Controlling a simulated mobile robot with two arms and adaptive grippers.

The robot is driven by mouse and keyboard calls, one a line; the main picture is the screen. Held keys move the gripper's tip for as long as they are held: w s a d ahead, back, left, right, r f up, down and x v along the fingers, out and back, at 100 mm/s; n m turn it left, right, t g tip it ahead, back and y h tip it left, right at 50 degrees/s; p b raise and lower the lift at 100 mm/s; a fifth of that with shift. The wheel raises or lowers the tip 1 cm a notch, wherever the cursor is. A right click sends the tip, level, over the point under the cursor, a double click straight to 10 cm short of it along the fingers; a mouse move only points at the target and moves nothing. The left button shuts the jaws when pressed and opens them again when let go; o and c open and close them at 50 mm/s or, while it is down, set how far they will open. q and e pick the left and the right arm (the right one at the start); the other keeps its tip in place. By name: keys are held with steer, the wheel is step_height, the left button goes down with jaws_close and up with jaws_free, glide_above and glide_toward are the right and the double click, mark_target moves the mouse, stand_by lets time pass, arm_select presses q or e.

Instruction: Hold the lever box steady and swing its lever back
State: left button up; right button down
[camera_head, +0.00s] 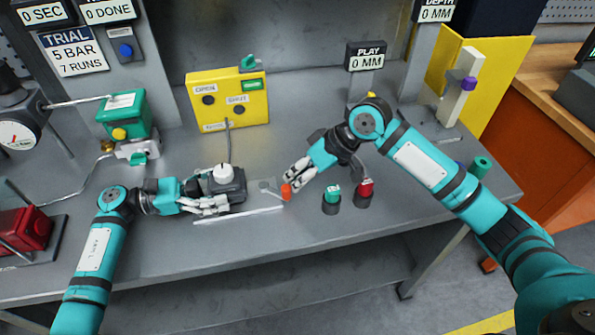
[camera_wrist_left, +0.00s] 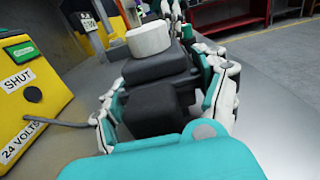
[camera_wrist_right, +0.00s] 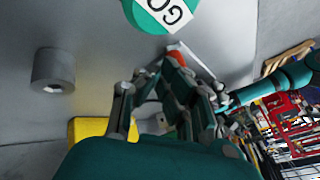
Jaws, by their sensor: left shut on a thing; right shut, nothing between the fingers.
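The lever box (camera_head: 236,184) is a dark block with a white round knob (camera_head: 223,173) on top, standing on the grey bench. My left gripper (camera_head: 217,190) is shut on it, fingers along both sides; the left wrist view shows the dark box (camera_wrist_left: 155,105) between the fingers. An orange tip (camera_head: 286,191), seemingly the lever's end, stands right of the box. My right gripper (camera_head: 291,179) is shut and empty, its fingertips close to the orange tip. The right wrist view shows the orange tip (camera_wrist_right: 178,58) just past the fingers; whether they touch is unclear.
A yellow panel (camera_head: 229,98) stands behind the box, with a cable running down to it. A green button (camera_head: 332,192) and a red button (camera_head: 364,187) stand right of the orange tip. A pale strip (camera_head: 238,214) lies in front of the box. The front bench edge is clear.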

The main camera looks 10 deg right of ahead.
arm_select(q)
steer(key=shift+f, duration=0.25)
arm_select(e)
steer(key=s+m, duration=0.1)
steer(key=s+a+m+t, duration=0.1)
steer(key=shift+m+t+h, duration=0.3)
steer(key=shift+m+h, duration=0.1)
steer(key=m, duration=0.1)
steer(key=s+a+m+t+h, duration=0.1)
steer(key=shift+s+a+m, duration=0.2)
steer(key=shift+a+m, duration=0.05)
steer(key=shift+m, duration=0.05)
steer(key=shift+s+a+t, duration=0.2)
steer(key=shift+a+t, duration=0.1)
steer(key=shift+a, duration=0.1)
